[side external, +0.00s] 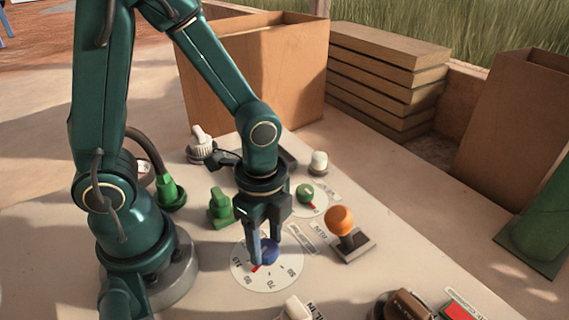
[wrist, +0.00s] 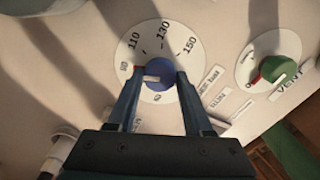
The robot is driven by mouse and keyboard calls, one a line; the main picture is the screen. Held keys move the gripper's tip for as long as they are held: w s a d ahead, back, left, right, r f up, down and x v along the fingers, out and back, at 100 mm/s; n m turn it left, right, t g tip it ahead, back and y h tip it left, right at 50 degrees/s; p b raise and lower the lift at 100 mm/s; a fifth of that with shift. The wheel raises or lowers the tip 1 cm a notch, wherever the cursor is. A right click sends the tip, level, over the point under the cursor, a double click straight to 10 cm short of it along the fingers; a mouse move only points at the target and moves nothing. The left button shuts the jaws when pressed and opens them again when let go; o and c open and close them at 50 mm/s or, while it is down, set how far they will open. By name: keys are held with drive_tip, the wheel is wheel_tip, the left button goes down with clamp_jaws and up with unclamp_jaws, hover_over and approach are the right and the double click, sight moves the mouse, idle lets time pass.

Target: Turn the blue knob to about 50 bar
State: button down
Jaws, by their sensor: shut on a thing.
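The blue knob (side external: 269,254) sits on a round white dial (side external: 293,283) on the panel. My gripper (side external: 264,251) reaches down over it, with one finger on either side, shut on the knob. The wrist view also shows the blue knob (wrist: 162,70) between the fingertips (wrist: 160,76). The dial carries printed numbers, with 110, 130 and 150 legible in the wrist view. The fingers hide part of the dial.
A green knob (side external: 305,194) on its own small dial and an orange ball-topped lever (side external: 341,220) stand to the right. A green valve-like handle (side external: 220,208) is to the left. A white knob (side external: 297,308) stands in front. A wooden box (side external: 290,65) is behind.

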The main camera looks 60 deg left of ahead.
sight(266, 247)
drive_tip(key=n, duration=0.4)
drive_tip(key=shift+n, duration=0.4)
drive_tip(key=n, duration=0.4)
drive_tip(key=shift+n, duration=0.3)
drive_tip(key=n, duration=0.4)
drive_tip(key=shift+n, duration=2.3)
drive_tip(key=shift+c, duration=1.5)
unclamp_jaws()
drive_tip(key=shift+r, duration=2.55)
